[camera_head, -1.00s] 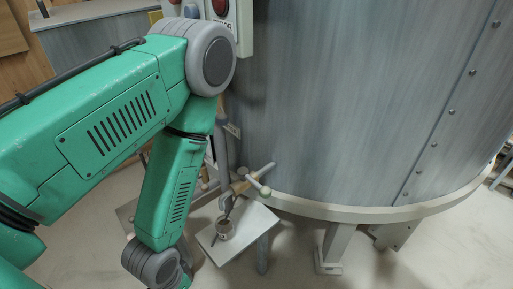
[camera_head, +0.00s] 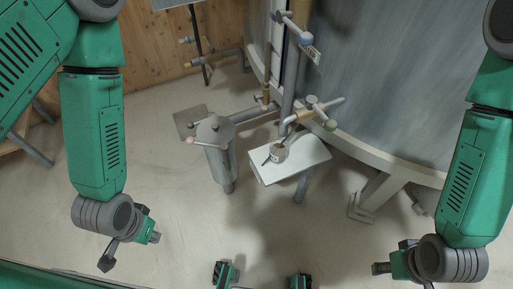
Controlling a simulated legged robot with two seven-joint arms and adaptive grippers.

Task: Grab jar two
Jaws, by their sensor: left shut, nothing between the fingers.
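My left gripper (camera_head: 130,245) hangs at the lower left, shut and empty, well away from the jar. My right gripper (camera_head: 388,267) is at the lower right, also apart from the jar. Its fingers are too small and angled to tell open from shut.
A large grey mixer drum (camera_head: 395,90) fills the back right, with a support leg (camera_head: 375,195) below. A grey cylinder with side handles (camera_head: 215,140) stands left of the stand.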

